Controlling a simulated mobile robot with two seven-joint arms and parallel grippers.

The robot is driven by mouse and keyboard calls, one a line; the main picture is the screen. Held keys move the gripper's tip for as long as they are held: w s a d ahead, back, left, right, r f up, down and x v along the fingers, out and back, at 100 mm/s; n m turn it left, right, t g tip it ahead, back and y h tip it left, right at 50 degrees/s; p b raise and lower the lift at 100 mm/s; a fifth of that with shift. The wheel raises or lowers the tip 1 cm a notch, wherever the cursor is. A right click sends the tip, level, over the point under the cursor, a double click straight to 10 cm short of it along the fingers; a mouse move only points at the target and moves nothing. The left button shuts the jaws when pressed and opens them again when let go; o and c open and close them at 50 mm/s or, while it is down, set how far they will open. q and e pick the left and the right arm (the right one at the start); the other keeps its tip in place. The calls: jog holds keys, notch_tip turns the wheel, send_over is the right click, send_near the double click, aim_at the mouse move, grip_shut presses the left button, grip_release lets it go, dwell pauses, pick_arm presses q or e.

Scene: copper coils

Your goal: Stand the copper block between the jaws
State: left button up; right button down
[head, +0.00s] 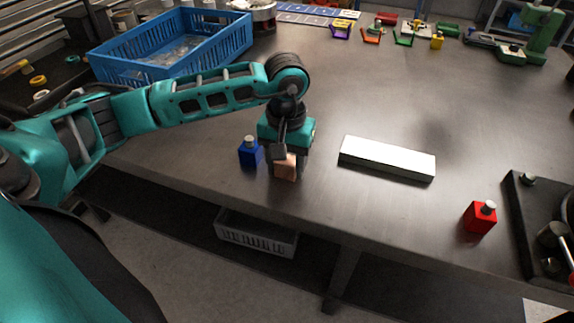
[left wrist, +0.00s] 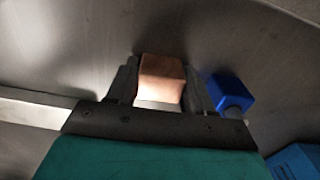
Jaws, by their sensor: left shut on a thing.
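The copper block (head: 286,168) is between the fingers of my left gripper (head: 287,160), near the front edge of the table. My left gripper is shut on it. In the left wrist view the copper block (left wrist: 162,78) shows between both fingers, with its lower end bright. Whether it touches the tabletop is hard to tell. I cannot make out for certain which jaws the task means; a green machine (head: 541,38) stands at the back right. My right gripper is not in view.
A blue block with a pale knob (head: 249,153) stands just left of my left gripper. A long white-topped bar (head: 388,158) lies to the right. A red block (head: 480,217) and a dark fixture (head: 530,225) are further right. A blue crate (head: 170,50) is at the back left.

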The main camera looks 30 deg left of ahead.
pick_arm(q)
jog(key=shift+r, duration=0.15)
jog(key=shift+r+p, duration=1.45)
jog(key=shift+r, duration=0.95)
jog(key=d+r+m, duration=0.3)
jog(key=d+r, duration=0.1)
jog(key=d, duration=0.3)
jog(key=shift+s+d+r, duration=0.15)
jog(key=shift+s+d, duration=0.1)
jog(key=shift+s, duration=0.05)
